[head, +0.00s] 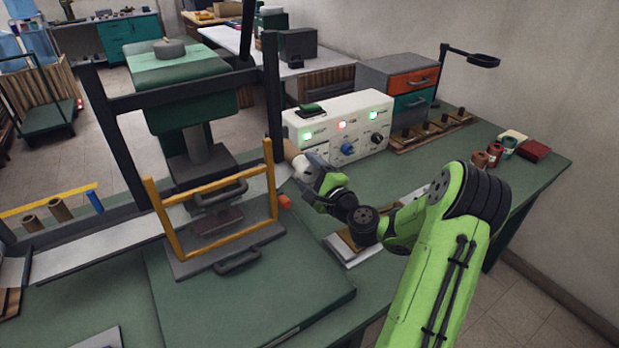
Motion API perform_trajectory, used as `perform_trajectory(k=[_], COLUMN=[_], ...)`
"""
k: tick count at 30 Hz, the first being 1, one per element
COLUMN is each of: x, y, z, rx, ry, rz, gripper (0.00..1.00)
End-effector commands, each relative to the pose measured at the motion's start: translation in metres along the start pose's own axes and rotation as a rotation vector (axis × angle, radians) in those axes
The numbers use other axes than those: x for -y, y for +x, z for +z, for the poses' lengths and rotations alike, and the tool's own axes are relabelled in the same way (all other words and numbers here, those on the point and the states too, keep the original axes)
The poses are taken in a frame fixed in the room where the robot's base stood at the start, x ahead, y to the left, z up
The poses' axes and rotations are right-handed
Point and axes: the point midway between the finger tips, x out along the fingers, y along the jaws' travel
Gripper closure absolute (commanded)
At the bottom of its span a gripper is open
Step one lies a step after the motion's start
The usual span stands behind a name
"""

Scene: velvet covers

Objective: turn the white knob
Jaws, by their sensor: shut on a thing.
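My gripper (304,164) is at the lower left of this panel, left of the blue knob. It is shut on the white knob, which my gripper hides almost wholly. The fingertips are small and partly covered by my wrist, so the knob's angle cannot be seen.
A yellow frame (212,200) on the press stands close left of my gripper. A tan cylinder (291,149) is beside the box's left end. A drawer unit (398,85) and a wooden rack (430,131) stand right of the box.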

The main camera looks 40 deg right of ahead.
Motion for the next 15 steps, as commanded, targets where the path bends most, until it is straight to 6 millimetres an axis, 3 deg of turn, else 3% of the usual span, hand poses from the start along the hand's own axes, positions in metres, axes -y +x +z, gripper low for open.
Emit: perform_trajectory(k=[15], x=[-0.0015], y=[-0.0003], z=[-0.0005], rx=[-0.001], ry=[-0.07], rz=[0.004], gripper=[0.63])
